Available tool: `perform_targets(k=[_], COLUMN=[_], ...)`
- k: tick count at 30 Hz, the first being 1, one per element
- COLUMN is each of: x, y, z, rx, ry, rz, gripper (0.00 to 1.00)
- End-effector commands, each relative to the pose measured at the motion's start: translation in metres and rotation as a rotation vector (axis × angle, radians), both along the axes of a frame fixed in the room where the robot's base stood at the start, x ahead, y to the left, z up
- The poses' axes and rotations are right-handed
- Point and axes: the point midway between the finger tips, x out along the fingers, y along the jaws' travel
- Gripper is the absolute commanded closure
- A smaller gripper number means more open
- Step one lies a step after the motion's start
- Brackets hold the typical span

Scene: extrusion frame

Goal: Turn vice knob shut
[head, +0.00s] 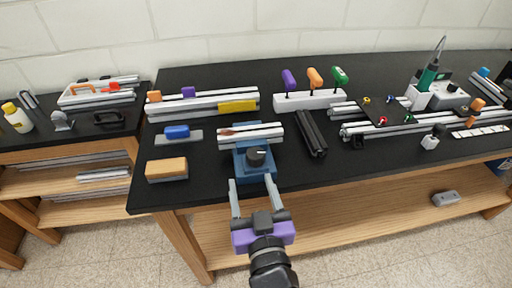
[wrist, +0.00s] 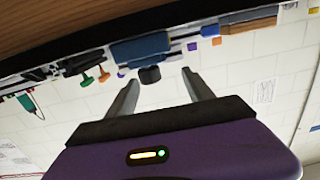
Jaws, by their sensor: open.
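The vice (head: 256,170) is blue and stands at the front edge of the black bench, with a silver extrusion (head: 251,136) lying across its top. Its dark round knob (head: 257,156) faces my side. My gripper (head: 252,184) is purple with two pale fingers, open and empty, in front of the vice and pointing at it. In the wrist view, which looks upside down, the knob (wrist: 150,75) appears beyond and between the two open fingers (wrist: 161,88), below the blue vice body (wrist: 141,48). The knob appears apart from the fingers.
An orange-tan block (head: 166,169) and a blue-handled tool (head: 177,133) lie left of the vice. A dark extrusion (head: 311,133) lies to its right. A white rack (head: 309,100) with several coloured handles stands behind. The bench front right of the vice is clear.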

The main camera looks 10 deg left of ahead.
Motion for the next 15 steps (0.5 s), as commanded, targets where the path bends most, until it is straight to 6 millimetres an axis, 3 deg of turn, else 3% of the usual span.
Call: perform_targets(k=[7,11,15], x=[0.015,0.021,0.039], y=[-0.028,-0.021,-0.015], z=[0.000,0.007,0.008], rx=[0.013,0.012,0.011], ry=[-0.036,-0.062,-0.060], rz=[0.035,0.051,0.050], gripper=[0.39,0.39,0.39])
